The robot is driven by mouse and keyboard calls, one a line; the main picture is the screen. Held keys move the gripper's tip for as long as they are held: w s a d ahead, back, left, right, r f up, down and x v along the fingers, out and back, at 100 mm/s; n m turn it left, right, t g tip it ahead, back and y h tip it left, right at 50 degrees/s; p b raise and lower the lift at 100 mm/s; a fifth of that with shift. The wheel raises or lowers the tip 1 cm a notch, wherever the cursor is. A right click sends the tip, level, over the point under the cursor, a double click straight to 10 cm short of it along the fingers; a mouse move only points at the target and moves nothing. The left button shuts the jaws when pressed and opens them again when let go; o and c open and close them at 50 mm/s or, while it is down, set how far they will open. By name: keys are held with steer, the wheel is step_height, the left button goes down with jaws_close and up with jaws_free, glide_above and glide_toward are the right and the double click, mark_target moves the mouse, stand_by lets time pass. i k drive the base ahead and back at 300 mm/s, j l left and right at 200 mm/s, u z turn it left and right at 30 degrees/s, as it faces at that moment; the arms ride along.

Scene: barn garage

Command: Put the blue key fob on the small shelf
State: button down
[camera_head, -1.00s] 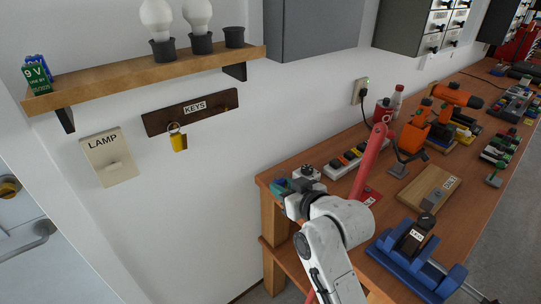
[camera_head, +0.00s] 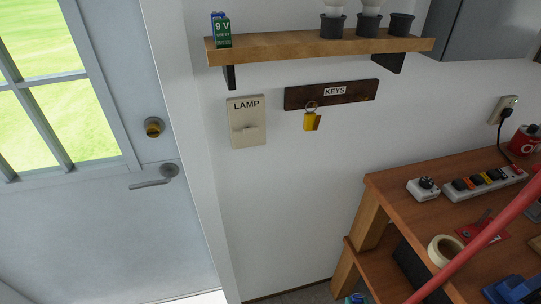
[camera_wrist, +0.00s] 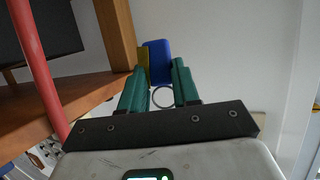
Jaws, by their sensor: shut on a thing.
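My gripper (camera_wrist: 159,68) has green fingers, shut on the blue key fob (camera_wrist: 158,48) in the wrist view. The fob sticks out beyond the fingertips, with a yellow part at its left side and a metal ring (camera_wrist: 163,97) between the fingers. In the head view only a bit of the gripper (camera_head: 355,298) shows at the bottom edge, low beside the workbench and well below the shelf. The small wooden wall shelf (camera_head: 275,45) is at the top, with a clear stretch between its battery and the bulb sockets.
A 9 V battery (camera_head: 221,30) stands on the shelf's left end; sockets with bulbs (camera_head: 333,24) and a dark cup (camera_head: 401,25) stand right. Below are a lamp switch (camera_head: 247,125) and a key board (camera_head: 305,98) with a yellow fob (camera_head: 312,122). The workbench (camera_head: 400,200) is right.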

mark_target(208, 47)
steer(key=i+j, duration=0.1)
steer(key=j, duration=0.65)
steer(key=i+j, duration=0.1)
steer(key=j, duration=1.45)
steer(key=i, duration=0.05)
